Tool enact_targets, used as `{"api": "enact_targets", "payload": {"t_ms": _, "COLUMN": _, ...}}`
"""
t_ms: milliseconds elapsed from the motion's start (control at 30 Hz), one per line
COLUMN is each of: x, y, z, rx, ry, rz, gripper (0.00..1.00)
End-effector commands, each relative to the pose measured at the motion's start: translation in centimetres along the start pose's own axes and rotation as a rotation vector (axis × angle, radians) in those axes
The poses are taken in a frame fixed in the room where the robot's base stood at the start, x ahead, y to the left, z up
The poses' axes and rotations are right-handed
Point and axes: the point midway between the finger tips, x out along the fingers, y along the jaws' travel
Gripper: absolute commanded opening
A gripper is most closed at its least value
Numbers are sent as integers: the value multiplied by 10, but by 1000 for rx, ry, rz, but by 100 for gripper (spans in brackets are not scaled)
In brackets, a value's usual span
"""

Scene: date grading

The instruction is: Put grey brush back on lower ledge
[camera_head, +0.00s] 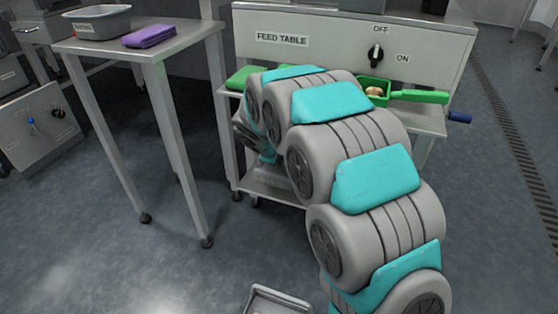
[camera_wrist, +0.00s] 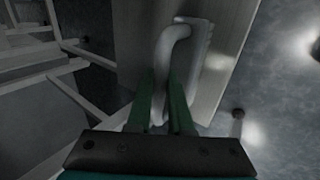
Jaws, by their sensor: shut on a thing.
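The grey brush (camera_wrist: 171,45) shows in the wrist view, with a bent handle and a long pale block beside it. My gripper (camera_wrist: 162,92) is shut on the brush's handle with its green fingers. Behind the brush is a flat grey metal surface, which looks like the lower ledge (camera_wrist: 228,60); I cannot tell whether the brush touches it. In the head view the lower ledge (camera_head: 270,187) sits low under the feed table, partly behind my arm. My arm hides the brush and most of my gripper there.
The feed table (camera_head: 430,122) carries a green scoop (camera_head: 418,96) and a green cloth (camera_head: 243,77). A side table (camera_head: 185,32) at the left holds a grey tub (camera_head: 98,27) and a purple cloth (camera_head: 150,36). Its legs stand close left of my arm.

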Motion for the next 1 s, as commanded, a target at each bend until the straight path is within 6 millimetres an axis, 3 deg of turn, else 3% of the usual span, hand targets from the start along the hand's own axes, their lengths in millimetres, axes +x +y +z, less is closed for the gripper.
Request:
{"api": "enact_targets", "payload": {"t_ms": 33, "x": 2, "y": -1, "z": 0, "rx": 0, "ry": -1, "rz": 0, "gripper": 0}}
{"api": "enact_targets", "payload": {"t_ms": 67, "x": 2, "y": -1, "z": 0, "rx": 0, "ry": -1, "rz": 0, "gripper": 20}}
{"api": "enact_targets", "payload": {"t_ms": 333, "x": 1, "y": -1, "z": 0, "rx": 0, "ry": 0, "rz": 0, "gripper": 49}}
{"api": "enact_targets", "payload": {"t_ms": 667, "x": -4, "y": 1, "z": -1, "rx": 0, "ry": 2, "rz": 1, "gripper": 49}}
{"api": "enact_targets", "payload": {"t_ms": 867, "x": -36, "y": 2, "z": -1, "rx": -1, "ry": 4, "rz": 2, "gripper": 49}}
{"api": "enact_targets", "payload": {"t_ms": 1000, "x": -67, "y": 3, "z": -1, "rx": 0, "ry": 4, "rz": 4, "gripper": 49}}
